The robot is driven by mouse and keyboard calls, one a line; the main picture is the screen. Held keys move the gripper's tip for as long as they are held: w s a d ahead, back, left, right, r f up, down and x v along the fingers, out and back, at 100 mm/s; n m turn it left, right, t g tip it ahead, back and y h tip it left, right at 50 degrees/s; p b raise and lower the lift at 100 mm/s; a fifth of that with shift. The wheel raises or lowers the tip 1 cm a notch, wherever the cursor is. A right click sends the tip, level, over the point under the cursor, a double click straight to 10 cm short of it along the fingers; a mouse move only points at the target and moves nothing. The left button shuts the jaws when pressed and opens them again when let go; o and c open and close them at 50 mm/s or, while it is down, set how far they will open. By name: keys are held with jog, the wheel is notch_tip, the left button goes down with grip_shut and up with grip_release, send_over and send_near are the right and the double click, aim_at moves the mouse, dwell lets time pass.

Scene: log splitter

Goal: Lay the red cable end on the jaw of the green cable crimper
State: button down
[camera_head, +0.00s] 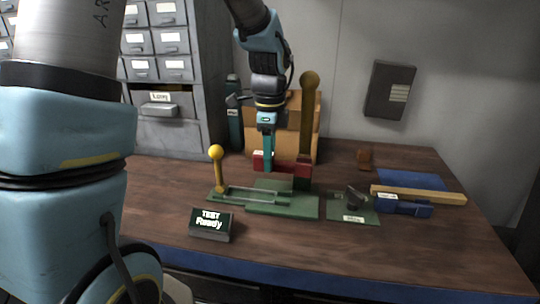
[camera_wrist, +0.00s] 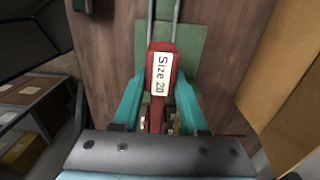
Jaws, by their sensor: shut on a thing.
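My gripper (camera_head: 268,165) points down over the back of the green cable crimper (camera_head: 282,203). Its teal fingers are shut on a red piece labelled "Size 20" (camera_wrist: 162,72), which I take as the red cable end; it also shows in the head view (camera_head: 259,157). The crimper has a flat green base, two thin rails, a yellow-knobbed lever (camera_head: 217,165) and a tall brown lever (camera_head: 307,125) by a dark red block (camera_head: 302,176). In the wrist view the green base (camera_wrist: 191,45) lies beyond the red piece. I cannot tell whether they touch.
A black sign reading "TEST Ready" (camera_head: 210,223) stands in front. A green plate with a dark clamp (camera_head: 350,204) lies to the right, near a wooden bar (camera_head: 420,195) and blue pieces (camera_head: 405,208). A cardboard box (camera_head: 285,140) stands behind. The front right tabletop is clear.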

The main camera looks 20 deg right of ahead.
jog(key=shift+f+b, duration=2.35)
jog(key=shift+f, duration=1.6)
jog(key=shift+a+f, duration=0.1)
jog(key=shift+f, duration=0.45)
jog(key=shift+c, duration=1.8)
grip_release()
notch_tip(320, 180, up, 11)
jog(key=shift+f+b, duration=0.1)
jog(key=shift+b, duration=1)
